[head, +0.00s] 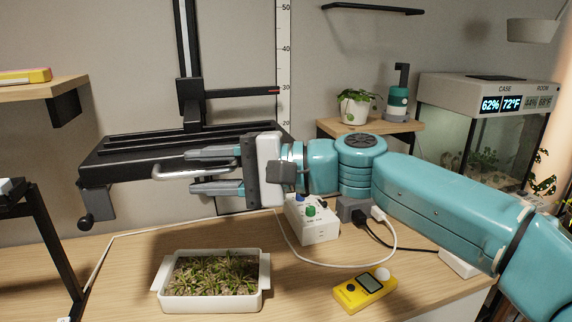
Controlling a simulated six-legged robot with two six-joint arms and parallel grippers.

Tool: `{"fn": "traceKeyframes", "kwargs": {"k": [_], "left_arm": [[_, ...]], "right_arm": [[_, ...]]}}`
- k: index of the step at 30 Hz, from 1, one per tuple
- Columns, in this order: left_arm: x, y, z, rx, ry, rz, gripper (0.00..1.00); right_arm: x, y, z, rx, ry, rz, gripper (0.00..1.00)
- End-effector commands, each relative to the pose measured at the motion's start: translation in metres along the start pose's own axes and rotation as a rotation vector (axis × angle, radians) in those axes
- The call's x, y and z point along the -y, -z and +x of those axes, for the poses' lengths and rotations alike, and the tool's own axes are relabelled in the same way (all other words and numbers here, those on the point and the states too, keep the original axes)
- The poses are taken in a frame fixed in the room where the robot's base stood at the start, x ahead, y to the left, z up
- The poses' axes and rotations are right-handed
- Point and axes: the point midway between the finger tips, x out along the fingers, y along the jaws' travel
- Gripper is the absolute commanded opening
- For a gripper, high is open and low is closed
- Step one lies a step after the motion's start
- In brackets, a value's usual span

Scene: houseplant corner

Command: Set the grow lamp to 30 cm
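The grow lamp (125,151) is a wide black panel on a dark upright post (188,40), hanging above a white seedling tray (212,306). A pointer arm (240,94) with a red tip runs from the lamp's carriage to a wall scale (284,60). The tip is about level with the 30 mark, perhaps slightly below. A pale bar handle (170,174) is on the lamp's front. My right gripper (190,171) has its fingers apart, one above and one below the handle, with gaps visible. My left gripper is not in view.
A white socket box (318,232) with cables stands behind a yellow meter (365,288) on the wooden table. A potted plant (355,107) and a teal bottle (397,103) stand on a shelf. A glass terrarium (470,135) is at the right.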

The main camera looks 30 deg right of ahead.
Motion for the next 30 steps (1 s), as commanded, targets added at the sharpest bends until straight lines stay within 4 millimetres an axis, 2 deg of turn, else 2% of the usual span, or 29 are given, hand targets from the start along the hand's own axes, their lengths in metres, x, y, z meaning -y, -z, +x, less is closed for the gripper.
{"fn": "traceKeyframes", "kwargs": {"k": [5,12,18,24,30], "left_arm": [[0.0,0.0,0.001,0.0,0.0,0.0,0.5],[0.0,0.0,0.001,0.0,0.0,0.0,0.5],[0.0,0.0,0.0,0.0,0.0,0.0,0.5],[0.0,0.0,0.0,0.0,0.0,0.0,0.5],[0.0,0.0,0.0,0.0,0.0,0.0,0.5]], "right_arm": [[0.0,0.002,-0.037,-0.007,0.002,0.0,0.38],[0.0,0.002,-0.102,-0.008,0.0,0.0,0.38],[0.0,0.001,-0.141,-0.004,0.0,0.002,0.38],[0.0,0.0,-0.156,0.0,0.0,0.0,0.38],[0.0,-0.001,-0.157,0.002,0.0,-0.001,0.38]]}}
